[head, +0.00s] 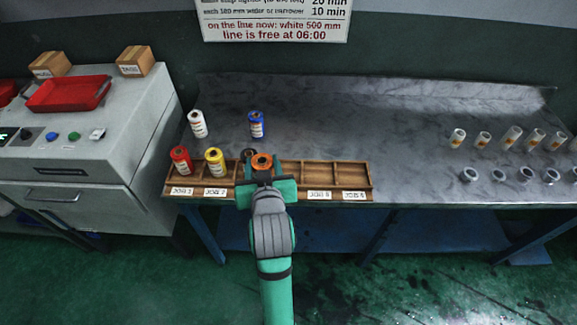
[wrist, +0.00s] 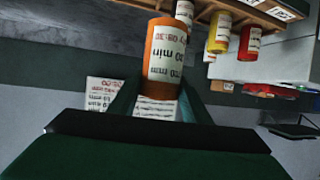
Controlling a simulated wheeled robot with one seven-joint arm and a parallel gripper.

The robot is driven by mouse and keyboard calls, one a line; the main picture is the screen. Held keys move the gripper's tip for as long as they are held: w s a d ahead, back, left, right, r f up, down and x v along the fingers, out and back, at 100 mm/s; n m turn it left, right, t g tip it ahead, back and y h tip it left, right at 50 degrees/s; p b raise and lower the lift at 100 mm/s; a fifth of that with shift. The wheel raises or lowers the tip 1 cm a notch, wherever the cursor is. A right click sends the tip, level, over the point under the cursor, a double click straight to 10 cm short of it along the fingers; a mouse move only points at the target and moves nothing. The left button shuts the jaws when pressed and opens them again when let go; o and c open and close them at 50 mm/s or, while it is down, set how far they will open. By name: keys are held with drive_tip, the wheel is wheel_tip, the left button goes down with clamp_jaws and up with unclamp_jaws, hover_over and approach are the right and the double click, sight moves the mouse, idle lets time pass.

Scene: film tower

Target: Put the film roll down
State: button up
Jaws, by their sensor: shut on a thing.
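My gripper (head: 262,170) is shut on an orange film roll (head: 262,160) with a white printed label. The roll also shows between the jaws in the wrist view (wrist: 165,55). In the head view the roll is over the middle of a wooden compartment rack (head: 338,173). I cannot tell whether it touches the rack; my gripper hides the compartment below it and nearby labels. A red roll (head: 181,160) and a yellow roll (head: 214,162) stand in the rack's two left compartments. Another roll (head: 248,154), mostly hidden, is just left of the orange one. The two right compartments look empty.
A white roll (head: 197,124) and a blue roll (head: 256,124) stand behind the rack on the grey bench (head: 410,130). Several small white rolls and metal rings stand at the right. A machine with a red tray (head: 70,94) is at left.

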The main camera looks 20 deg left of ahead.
drive_tip(key=shift+s+a+r, duration=0.1)
drive_tip(key=shift+a+r, duration=0.1)
drive_tip(key=shift+r, duration=0.25)
drive_tip(key=shift+w+f, duration=0.1)
drive_tip(key=shift+w, duration=0.25)
drive_tip(key=shift+w+d+f, duration=0.3)
drive_tip(key=shift+w+f, duration=1.8)
drive_tip(key=shift+w, duration=0.05)
drive_tip(key=shift+w+d+f, duration=0.3)
drive_tip(key=shift+w+f, duration=1.8)
drive_tip(key=shift+w, duration=0.1)
drive_tip(key=shift+w+d+f, duration=0.3)
drive_tip(key=shift+w+f, duration=1.8)
drive_tip(key=shift+w, duration=0.05)
drive_tip(key=shift+f, duration=0.15)
drive_tip(key=o, duration=1.2)
